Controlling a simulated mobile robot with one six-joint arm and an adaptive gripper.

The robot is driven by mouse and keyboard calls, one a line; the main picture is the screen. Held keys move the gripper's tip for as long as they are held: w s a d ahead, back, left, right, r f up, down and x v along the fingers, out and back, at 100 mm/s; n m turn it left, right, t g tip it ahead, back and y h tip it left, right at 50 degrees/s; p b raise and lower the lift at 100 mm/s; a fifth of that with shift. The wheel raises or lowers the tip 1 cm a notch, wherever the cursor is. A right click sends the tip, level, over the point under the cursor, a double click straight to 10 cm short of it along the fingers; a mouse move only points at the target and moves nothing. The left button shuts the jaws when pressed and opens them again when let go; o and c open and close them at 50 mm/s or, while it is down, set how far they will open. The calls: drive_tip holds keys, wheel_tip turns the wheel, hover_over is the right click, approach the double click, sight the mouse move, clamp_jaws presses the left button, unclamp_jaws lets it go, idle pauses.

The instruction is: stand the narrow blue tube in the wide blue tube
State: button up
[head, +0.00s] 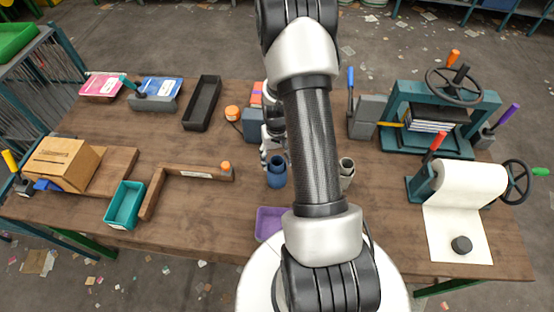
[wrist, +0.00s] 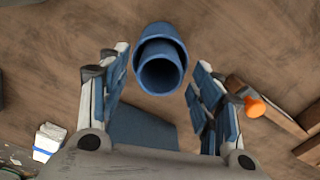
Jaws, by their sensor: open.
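The narrow blue tube (wrist: 183,76) stands upright in the wide blue tube (wrist: 141,36), its open top end projecting above the wide rim in the wrist view. In the head view the wide blue tube (head: 277,179) stands on the table just left of my arm, with the narrow blue tube (head: 277,162) at its top. My gripper (wrist: 158,62) is open, its fingers on either side of the tubes with gaps between; it holds nothing. In the head view my gripper (head: 267,154) is just above and left of the tubes, partly hidden by my arm.
Beige tubes (head: 347,168) stand right of my arm, partly covered by it. A purple tray (head: 269,222) lies at the front edge. A blue-grey block (head: 252,126) stands behind the tubes. A wooden corner piece (head: 190,173) and a teal tray (head: 125,204) lie left.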

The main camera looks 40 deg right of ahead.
drive_tip(key=a+r+n+t+p, duration=0.1)
drive_tip(key=a+r, duration=0.2)
drive_tip(key=r, duration=0.8)
drive_tip(key=a+r+p, duration=0.1)
drive_tip(key=a+r, duration=0.2)
drive_tip(key=r, duration=0.7)
drive_tip(key=s+a+r+n+t, duration=0.3)
drive_tip(key=s+a+r+n, duration=0.2)
drive_tip(key=s+a+r, duration=0.9)
drive_tip(key=a+r, duration=0.1)
drive_tip(key=a, duration=0.2)
drive_tip(key=shift+s+a+r+t, duration=0.3)
drive_tip(key=shift+s, duration=0.1)
